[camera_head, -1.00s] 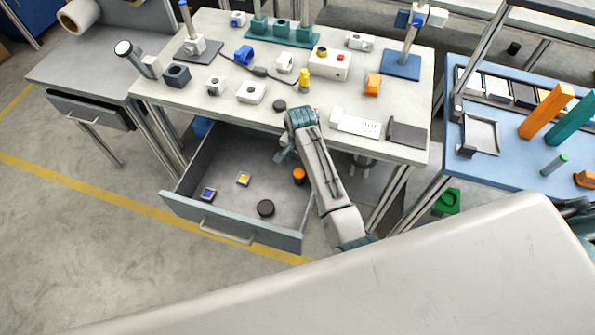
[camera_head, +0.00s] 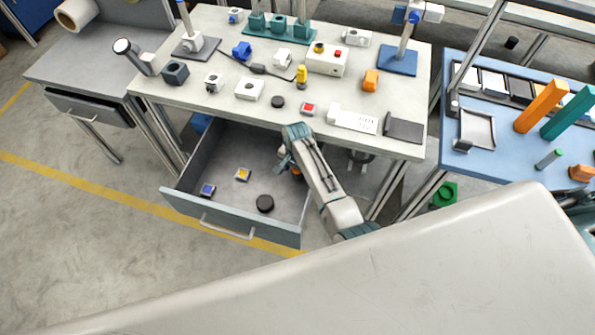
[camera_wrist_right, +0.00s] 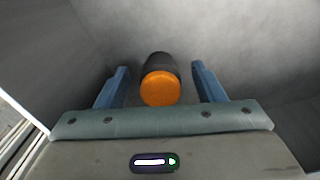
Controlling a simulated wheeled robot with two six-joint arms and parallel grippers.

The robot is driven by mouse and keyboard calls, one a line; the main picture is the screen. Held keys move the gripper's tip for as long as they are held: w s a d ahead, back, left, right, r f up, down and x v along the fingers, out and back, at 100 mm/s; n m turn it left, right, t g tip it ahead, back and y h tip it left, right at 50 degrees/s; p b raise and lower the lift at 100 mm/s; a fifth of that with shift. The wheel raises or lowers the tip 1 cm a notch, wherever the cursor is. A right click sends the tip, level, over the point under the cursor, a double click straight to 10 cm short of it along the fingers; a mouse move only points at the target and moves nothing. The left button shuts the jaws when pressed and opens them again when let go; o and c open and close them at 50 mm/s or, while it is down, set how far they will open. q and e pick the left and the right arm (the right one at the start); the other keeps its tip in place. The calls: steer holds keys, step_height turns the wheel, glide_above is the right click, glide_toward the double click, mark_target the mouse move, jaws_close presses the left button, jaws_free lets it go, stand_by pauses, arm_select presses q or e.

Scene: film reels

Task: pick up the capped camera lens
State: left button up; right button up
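The capped camera lens, a dark cylinder with an orange cap, is in the open drawer (camera_head: 222,160). In the head view only a sliver of the lens (camera_head: 296,171) shows beside my gripper. In the right wrist view the lens (camera_wrist_right: 161,87) lies between the two blue fingers, with a gap on each side. My right gripper (camera_wrist_right: 160,72) is open and empty around it. In the head view my right gripper (camera_head: 284,162) is inside the drawer's right part, below the table edge. My left gripper is not in view.
A black round disc (camera_head: 265,203), a yellow-centred square (camera_head: 243,174) and a blue-centred square (camera_head: 207,190) lie in the drawer. The white worktable (camera_head: 225,105) overhangs the drawer's back. The drawer's walls stand close to my right gripper.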

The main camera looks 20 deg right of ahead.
steer(key=c, duration=1)
steer(key=shift+c, duration=0.2)
